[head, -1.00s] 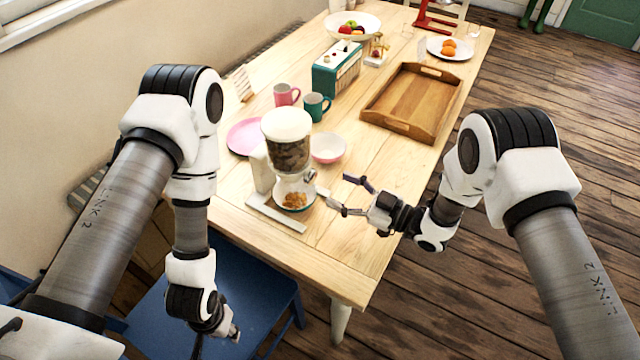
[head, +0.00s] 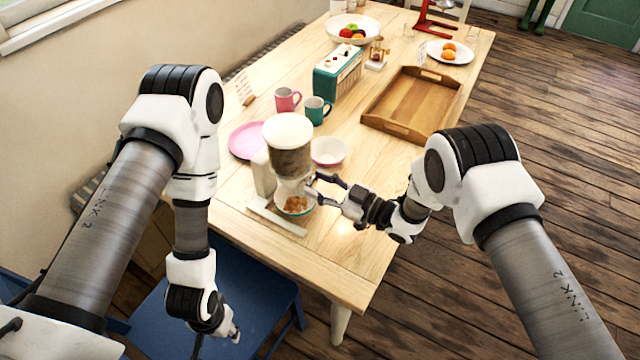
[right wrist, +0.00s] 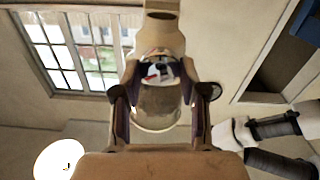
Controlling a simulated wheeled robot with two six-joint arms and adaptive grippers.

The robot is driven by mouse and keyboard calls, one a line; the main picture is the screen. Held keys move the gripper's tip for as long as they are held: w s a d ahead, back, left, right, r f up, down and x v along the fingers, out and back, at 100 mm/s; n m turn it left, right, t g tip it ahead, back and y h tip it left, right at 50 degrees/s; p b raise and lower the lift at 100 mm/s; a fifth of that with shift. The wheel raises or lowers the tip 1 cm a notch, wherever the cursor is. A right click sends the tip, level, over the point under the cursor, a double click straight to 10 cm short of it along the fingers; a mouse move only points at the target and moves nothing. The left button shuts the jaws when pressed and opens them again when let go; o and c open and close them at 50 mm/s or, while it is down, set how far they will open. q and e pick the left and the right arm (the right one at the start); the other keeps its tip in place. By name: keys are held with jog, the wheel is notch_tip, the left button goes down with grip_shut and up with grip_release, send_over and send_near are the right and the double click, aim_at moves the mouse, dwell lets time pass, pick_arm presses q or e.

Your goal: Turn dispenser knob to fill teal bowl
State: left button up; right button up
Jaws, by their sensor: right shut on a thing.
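The cereal dispenser (head: 290,160) stands near the front of the table, with a white lid and a dark-filled clear hopper. The teal bowl (head: 290,213) sits under its outlet and holds some orange-brown cereal. My right gripper (head: 316,187) is at the dispenser's right side, shut on its knob. The knob is mostly hidden by the fingers in the head view. In the right wrist view, the fingers (right wrist: 161,72) close on a shiny part in front of the hopper (right wrist: 157,105). My left gripper (head: 218,338) hangs low over the blue chair, away from the dispenser; its fingers are too small to judge.
A pink-and-white bowl (head: 328,152), pink plate (head: 247,140), pink mug (head: 287,99) and teal mug (head: 317,110) stand behind the dispenser. A wooden tray (head: 412,100) and teal radio (head: 337,75) lie farther back. The table's front right is clear.

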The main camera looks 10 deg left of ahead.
jog(key=shift+m, duration=0.4)
jog(key=shift+m+b, duration=0.5)
jog(key=shift+m, duration=0.7)
jog(key=shift+w+m, duration=0.1)
jog(key=shift+m, duration=1.7)
jog(key=o, duration=1.1)
jog(key=shift+a, duration=0.1)
jog(key=shift+o, duration=0.2)
jog(key=v, duration=1.2)
